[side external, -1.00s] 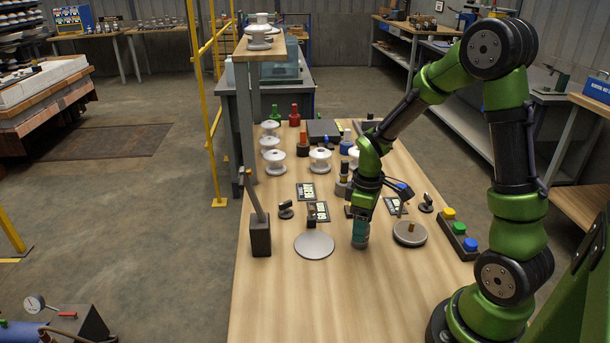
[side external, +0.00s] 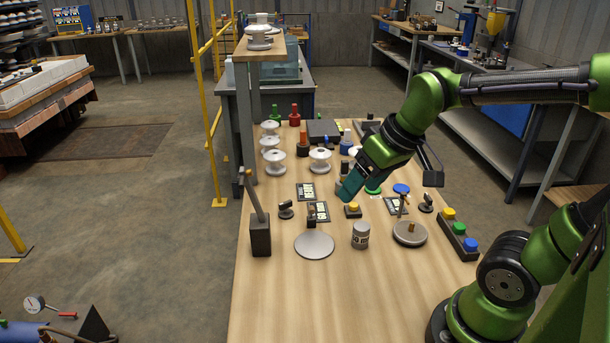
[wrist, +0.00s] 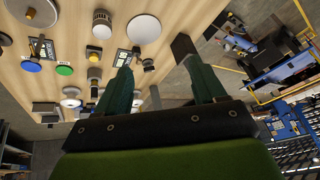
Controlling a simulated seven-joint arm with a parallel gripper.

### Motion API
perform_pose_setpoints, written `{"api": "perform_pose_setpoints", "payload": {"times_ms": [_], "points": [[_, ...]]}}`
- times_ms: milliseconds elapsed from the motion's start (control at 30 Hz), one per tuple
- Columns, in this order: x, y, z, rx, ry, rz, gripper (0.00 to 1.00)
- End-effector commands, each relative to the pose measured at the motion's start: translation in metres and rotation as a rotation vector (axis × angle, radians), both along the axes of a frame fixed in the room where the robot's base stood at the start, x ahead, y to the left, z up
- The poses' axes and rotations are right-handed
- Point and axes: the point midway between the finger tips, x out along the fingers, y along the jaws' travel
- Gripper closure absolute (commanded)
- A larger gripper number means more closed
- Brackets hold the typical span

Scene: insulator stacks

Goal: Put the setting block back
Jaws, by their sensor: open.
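The cylinder also shows in the wrist view (wrist: 102,24), near the top edge beside the pale plate (wrist: 144,28).
A yellow button (side external: 352,210) lies behind the cylinder. A dark post with a lever (side external: 260,235) stands at the left bench edge, and a three-button box (side external: 459,235) at the right. White insulators (side external: 275,162) stand farther back. The front of the bench is clear.

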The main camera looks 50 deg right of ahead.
Motion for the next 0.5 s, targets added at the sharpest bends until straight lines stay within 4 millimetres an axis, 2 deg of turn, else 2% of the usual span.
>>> {"api": "perform_pose_setpoints", "payload": {"times_ms": [100,200,500], "points": [[-0.018,0.021,0.014,0.099,-0.097,-0.085,0.3],[-0.027,0.03,0.019,0.16,-0.137,-0.133,0.3],[-0.031,0.034,0.021,0.194,-0.154,-0.161,0.3]]}}
